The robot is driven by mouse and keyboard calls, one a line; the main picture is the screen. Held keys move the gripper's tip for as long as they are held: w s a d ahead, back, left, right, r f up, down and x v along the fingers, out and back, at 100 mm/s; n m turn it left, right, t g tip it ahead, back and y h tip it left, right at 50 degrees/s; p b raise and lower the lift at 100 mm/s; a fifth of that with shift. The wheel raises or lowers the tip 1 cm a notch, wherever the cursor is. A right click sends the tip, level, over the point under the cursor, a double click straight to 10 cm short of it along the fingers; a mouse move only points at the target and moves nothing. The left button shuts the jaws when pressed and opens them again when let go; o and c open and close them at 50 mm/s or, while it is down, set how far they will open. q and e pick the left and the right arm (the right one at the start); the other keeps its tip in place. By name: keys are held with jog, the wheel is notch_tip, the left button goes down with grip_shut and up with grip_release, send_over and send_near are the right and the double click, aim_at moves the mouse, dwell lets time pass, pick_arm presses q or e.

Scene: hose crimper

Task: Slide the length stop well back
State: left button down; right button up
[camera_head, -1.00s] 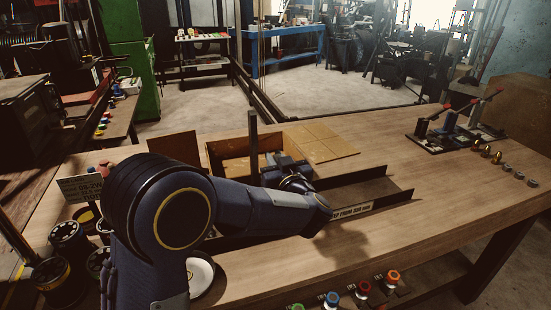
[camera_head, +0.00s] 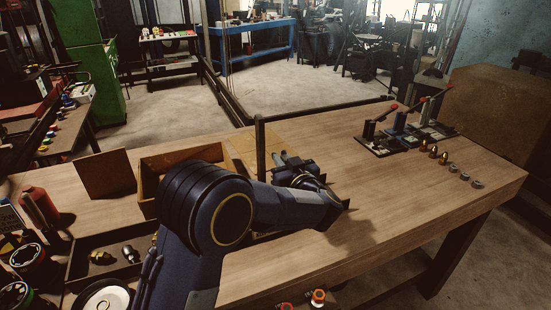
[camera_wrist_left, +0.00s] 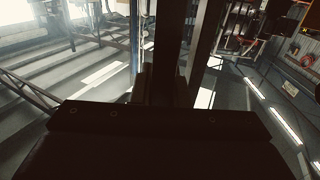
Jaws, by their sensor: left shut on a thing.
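The length stop shows as a tall, dark upright post (camera_head: 260,148) in the head view, beside the wooden box. My left gripper (camera_head: 280,160) is at the post, seen from behind the wrist, and is shut on it. In the left wrist view the dark post (camera_wrist_left: 170,45) rises between the fingers of my left gripper (camera_wrist_left: 164,88). The stop's lower part and most of the channel it stands by are hidden behind my left arm. My right gripper is in neither view.
An open wooden box (camera_head: 142,190) stands left of the post. A dark tray (camera_head: 76,266) with brass and steel fittings lies at the front left. Toggle-handled fixtures (camera_head: 400,138) stand at the back right. The right half of the bench (camera_head: 400,200) is mostly clear.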

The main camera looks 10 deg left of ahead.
pick_arm(q)
jog(key=shift+w+d, duration=0.1)
jog(key=shift+d, duration=0.05)
jog(key=c, duration=1.4)
grip_release()
jog(key=b+v, duration=0.2)
jog(key=v, duration=0.6)
